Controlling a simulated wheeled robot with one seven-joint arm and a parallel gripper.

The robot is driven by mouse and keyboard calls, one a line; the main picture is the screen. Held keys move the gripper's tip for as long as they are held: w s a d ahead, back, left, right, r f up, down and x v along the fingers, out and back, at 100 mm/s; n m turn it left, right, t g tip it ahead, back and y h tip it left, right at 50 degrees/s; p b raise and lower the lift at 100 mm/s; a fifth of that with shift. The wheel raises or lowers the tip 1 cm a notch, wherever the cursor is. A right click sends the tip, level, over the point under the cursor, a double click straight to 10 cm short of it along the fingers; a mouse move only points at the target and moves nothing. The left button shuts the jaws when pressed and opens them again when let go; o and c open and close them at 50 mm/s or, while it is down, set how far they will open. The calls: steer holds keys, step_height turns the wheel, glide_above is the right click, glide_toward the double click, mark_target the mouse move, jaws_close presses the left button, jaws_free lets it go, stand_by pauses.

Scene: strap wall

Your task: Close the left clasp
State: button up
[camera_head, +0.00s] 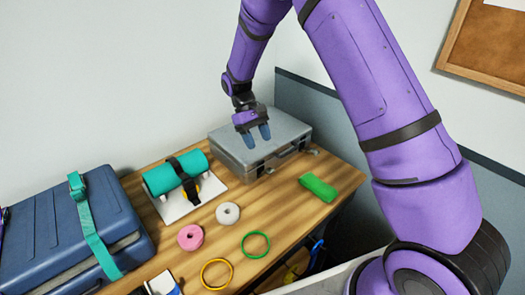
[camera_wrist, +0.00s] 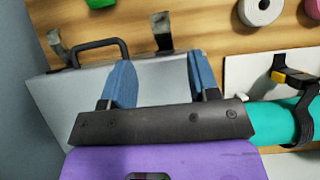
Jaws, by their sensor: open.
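A grey case (camera_head: 285,130) lies on the wooden table with its lid down, and its lid fills the middle of the wrist view (camera_wrist: 80,85). A dark handle (camera_wrist: 103,45) is on its front side between two metal clasps. The left clasp (camera_head: 260,171), on the side near the teal roll, is at the right in the wrist view (camera_wrist: 162,32); the other clasp (camera_head: 313,151) is at the left there (camera_wrist: 57,42). Both clasps stick outward from the front edge. My gripper (camera_head: 257,138) has its blue fingers apart and empty above the lid, behind the left clasp (camera_wrist: 158,75).
A teal roll (camera_head: 165,178) with a black strap lies on a white board left of the case. A green block (camera_head: 318,188), a white ring (camera_head: 228,213) and a pink ring (camera_head: 190,237) lie in front. A blue case (camera_head: 60,230) with a teal strap stands at the left.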

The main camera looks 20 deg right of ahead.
mark_target(272, 171)
steer(key=shift+w+a+r, duration=0.1)
steer(key=shift+w+r, duration=0.2)
steer(key=shift+r, duration=0.2)
steer(key=shift+s+d+t, duration=0.35)
steer(key=shift+s+t, duration=0.05)
steer(key=shift+s, duration=0.1)
steer(key=s+d+r+t+y, duration=0.1)
steer(key=s+d+t+y, duration=0.1)
steer(key=s+t, duration=0.35)
steer(key=shift+g, duration=0.25)
step_height(272, 171, down, 10)
steer(key=shift+s+f, duration=0.1)
steer(key=shift+f, duration=0.05)
